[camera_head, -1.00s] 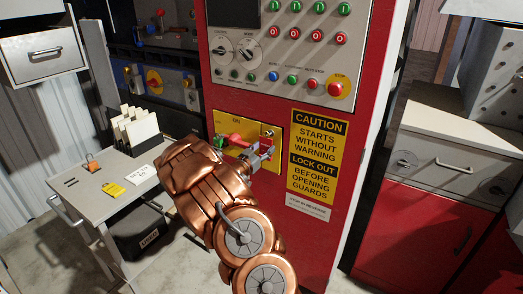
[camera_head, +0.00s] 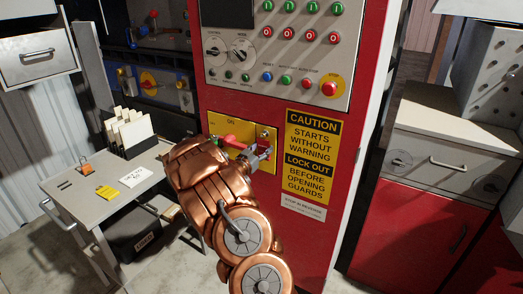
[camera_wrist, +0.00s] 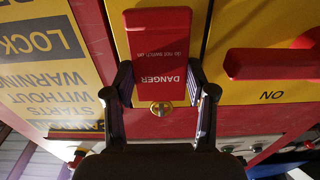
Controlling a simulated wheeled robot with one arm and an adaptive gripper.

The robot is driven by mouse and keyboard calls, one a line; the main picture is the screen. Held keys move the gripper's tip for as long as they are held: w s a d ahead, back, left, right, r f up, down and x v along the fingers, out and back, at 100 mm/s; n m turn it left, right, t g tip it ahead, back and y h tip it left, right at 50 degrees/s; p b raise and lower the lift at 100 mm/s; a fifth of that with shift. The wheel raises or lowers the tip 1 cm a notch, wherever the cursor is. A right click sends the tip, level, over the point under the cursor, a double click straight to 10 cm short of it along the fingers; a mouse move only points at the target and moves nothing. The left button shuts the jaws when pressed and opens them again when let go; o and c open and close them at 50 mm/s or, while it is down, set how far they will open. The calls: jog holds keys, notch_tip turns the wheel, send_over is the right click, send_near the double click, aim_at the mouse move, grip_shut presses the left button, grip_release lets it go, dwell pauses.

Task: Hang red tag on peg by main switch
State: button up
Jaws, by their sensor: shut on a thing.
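The red tag (camera_wrist: 160,45), lettered DANGER, shows upside down in the wrist view between the two fingers of my gripper (camera_wrist: 160,78). My gripper is shut on it. A brass, ring-like part (camera_wrist: 160,108) shows just below the tag; I cannot tell whether it is the tag's eyelet, the peg or both. The main switch's red handle (camera_wrist: 272,63) is to the right in the wrist view. In the head view, my gripper (camera_head: 262,152) is at the right part of the yellow switch plate (camera_head: 222,124), right of the red handle (camera_head: 233,142). The tag is hardly discernible there.
The caution sign (camera_head: 313,150) is on the red cabinet right of my gripper. Buttons and an emergency stop (camera_head: 330,88) are above. A grey side table (camera_head: 82,206) at left bears a yellow tag (camera_head: 105,192), a padlock (camera_head: 86,169) and a card holder (camera_head: 132,140).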

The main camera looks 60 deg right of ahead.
jog(key=o, duration=1.3)
jog(key=shift+a, duration=0.15)
jog(key=shift+s+a+f, duration=0.15)
jog(key=shift+a, duration=2.8)
jog(key=shift+s+a+f, duration=0.1)
jog(key=shift+a, duration=2.8)
